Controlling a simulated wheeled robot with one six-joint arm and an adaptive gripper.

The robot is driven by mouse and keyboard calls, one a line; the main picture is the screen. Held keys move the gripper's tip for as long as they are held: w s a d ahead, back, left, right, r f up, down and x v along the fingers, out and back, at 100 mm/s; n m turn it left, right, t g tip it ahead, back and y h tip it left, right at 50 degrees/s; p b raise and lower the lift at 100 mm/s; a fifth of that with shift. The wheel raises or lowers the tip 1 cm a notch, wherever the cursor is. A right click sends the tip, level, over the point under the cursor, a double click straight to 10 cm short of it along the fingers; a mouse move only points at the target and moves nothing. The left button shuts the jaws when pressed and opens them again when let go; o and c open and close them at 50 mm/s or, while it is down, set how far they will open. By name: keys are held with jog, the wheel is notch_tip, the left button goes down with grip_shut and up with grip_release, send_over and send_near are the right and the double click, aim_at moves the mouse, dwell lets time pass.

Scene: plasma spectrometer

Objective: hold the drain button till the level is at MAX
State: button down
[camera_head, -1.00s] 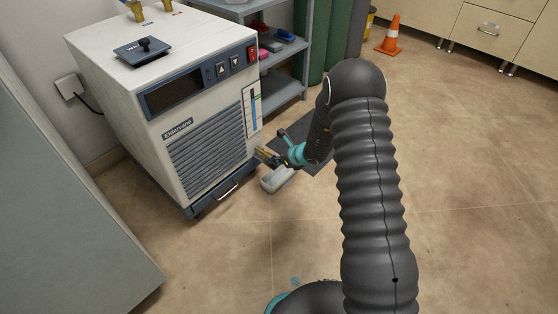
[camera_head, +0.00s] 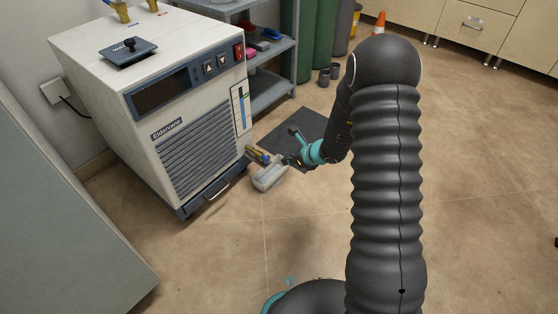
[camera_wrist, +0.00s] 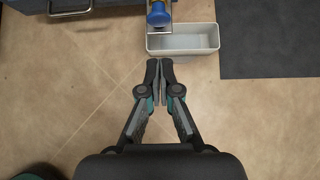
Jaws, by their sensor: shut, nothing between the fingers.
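The white chiller (camera_head: 185,125) stands at left in the head view. A narrow level gauge (camera_head: 240,108) with a blue column is on its front right edge; its marks are too small to read. A brass drain valve (camera_head: 259,154) sticks out low on the right side. In the wrist view a round blue button (camera_wrist: 158,14) is at the top, on the valve end. My gripper (camera_wrist: 160,62) is shut and empty, below the button in the picture and apart from it. In the head view my gripper (camera_head: 287,160) is right of the valve.
A pale open tray (camera_wrist: 183,39) lies on the floor below the valve; it also shows in the head view (camera_head: 270,178). A dark mat (camera_head: 285,130) lies behind it. A grey shelf (camera_head: 270,85) stands behind the chiller. The tiled floor in front is clear.

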jog(key=shift+v, duration=1.55)
